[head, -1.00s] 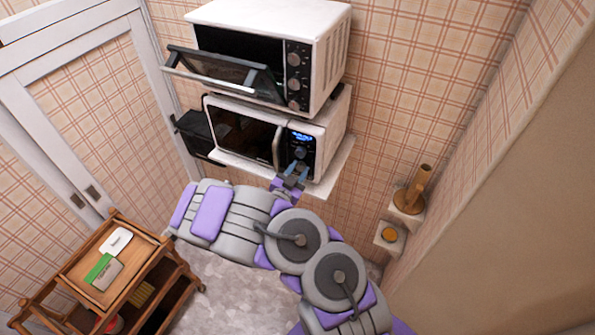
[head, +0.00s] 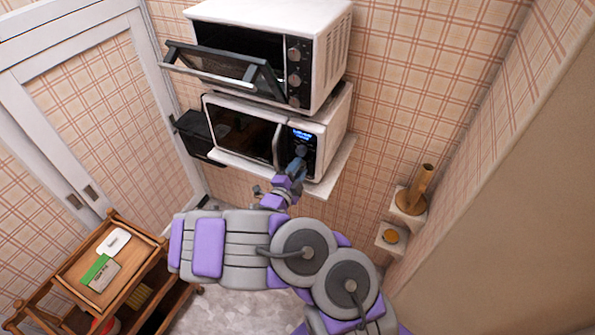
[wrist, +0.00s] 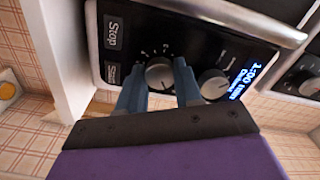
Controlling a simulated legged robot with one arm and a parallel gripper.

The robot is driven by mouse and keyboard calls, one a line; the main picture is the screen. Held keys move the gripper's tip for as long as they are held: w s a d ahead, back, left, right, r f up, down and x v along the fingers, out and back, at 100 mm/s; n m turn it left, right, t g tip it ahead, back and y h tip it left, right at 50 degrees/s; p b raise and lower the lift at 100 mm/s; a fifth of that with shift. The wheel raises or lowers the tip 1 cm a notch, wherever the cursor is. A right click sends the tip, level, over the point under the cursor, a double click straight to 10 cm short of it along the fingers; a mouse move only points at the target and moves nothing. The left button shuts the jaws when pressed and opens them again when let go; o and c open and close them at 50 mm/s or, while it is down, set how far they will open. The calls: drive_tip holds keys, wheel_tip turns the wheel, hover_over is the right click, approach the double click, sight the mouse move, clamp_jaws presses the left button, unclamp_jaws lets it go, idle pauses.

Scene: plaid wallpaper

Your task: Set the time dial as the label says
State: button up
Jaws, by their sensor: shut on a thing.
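The white microwave (head: 328,150) stands on a wall shelf. In the wrist view its panel has a lower dial (wrist: 160,72) with marks around it and an upper dial (wrist: 213,83) beside the lit display. The display (wrist: 247,82) reads 1:00 min, with a smaller blurred word. My gripper (wrist: 159,84) has one finger on each side of the lower dial and is shut on it. In the head view my gripper (head: 296,168) is at the lower panel. I cannot tell the lower dial's name. A green and grey packet or card (head: 100,272) lies on the wooden cart, its print too small to read.
A white oven (head: 327,40) with its door (head: 220,72) hanging open sits above the microwave. Stop (wrist: 113,32) and Start (wrist: 111,73) buttons are close to my left finger. The wooden cart (head: 150,235) stands at lower left. Small wall shelves (head: 392,236) are at right.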

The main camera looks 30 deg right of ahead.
drive_tip(key=m, duration=0.7)
drive_tip(key=m+b, duration=0.1)
drive_tip(key=m, duration=0.6)
drive_tip(key=shift+f+m, duration=0.2)
drive_tip(key=shift+m, duration=0.1)
drive_tip(key=m, duration=0.4)
drive_tip(key=shift+m, duration=0.3)
drive_tip(key=m+b, duration=0.1)
drive_tip(key=m, duration=0.3)
drive_tip(key=shift+m, duration=0.3)
drive_tip(key=shift+a+m+b, duration=0.1)
drive_tip(key=shift+m+b, duration=1.45)
drive_tip(key=shift+m, duration=4.85)
